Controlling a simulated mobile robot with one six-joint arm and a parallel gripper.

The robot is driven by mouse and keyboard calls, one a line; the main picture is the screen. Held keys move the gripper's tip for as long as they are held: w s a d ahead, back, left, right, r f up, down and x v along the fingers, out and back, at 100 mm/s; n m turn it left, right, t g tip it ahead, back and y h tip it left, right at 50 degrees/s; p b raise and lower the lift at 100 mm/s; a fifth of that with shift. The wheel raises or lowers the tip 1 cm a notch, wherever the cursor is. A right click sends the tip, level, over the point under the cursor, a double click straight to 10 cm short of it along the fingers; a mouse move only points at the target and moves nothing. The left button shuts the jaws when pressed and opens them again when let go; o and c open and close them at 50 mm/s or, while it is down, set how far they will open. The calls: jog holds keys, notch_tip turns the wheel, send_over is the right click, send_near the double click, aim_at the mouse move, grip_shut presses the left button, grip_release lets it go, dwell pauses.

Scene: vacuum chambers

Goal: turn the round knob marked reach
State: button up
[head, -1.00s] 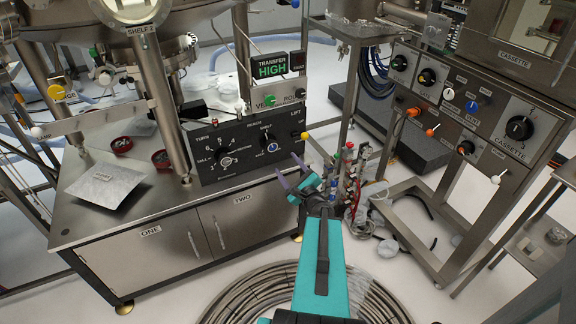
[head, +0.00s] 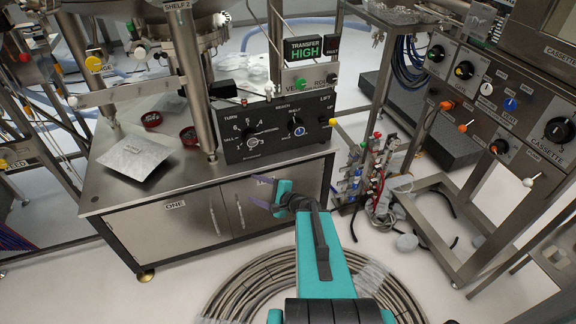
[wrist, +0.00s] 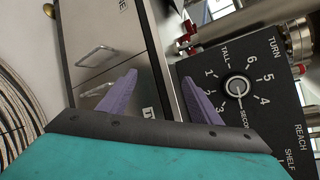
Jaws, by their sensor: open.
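The reach knob (head: 297,130) is a small round knob with a blue-white face, under the words REACH and SHELF on the black control panel (head: 275,150). A larger numbered dial marked TURN (head: 250,138) is left of it; this dial also shows in the wrist view (wrist: 238,88). The wrist view shows both fingers (wrist: 160,77) spread.
Below the panel is a steel cabinet (head: 190,222) with doors. A yellow-tipped lever (head: 333,122) sticks out right of the panel. Valves and hoses (head: 365,175) stand to the right. A coiled hose (head: 235,290) lies on the floor.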

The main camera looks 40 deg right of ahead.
jog(key=s+a+f+n+g+y, duration=0.25)
jog(key=a+f+n, duration=0.2)
jog(key=a, duration=0.35)
jog(key=s+a+f+n+g+y, duration=0.1)
jog(key=s+a+f+n+g, duration=0.3)
jog(key=a, duration=0.4)
jog(key=s+a+f+n+g+y, duration=0.2)
jog(key=s+a+f+n+g, duration=0.1)
jog(key=a+f, duration=0.4)
jog(key=s+a+f+n+g+h, duration=0.2)
jog(key=s+a+f+n+g, duration=0.35)
jog(key=s, duration=0.45)
jog(key=s+d+f+n+g+h, duration=0.2)
jog(key=s+n+h, duration=0.4)
jog(key=s, duration=0.4)
jog(key=f+g, duration=0.1)
jog(key=g, duration=0.1)
jog(key=shift+s+g, duration=0.2)
jog(key=shift+g, duration=0.2)
jog(key=shift+c, duration=0.4)
jog(key=c, duration=0.6)
jog(key=shift+d, duration=0.1)
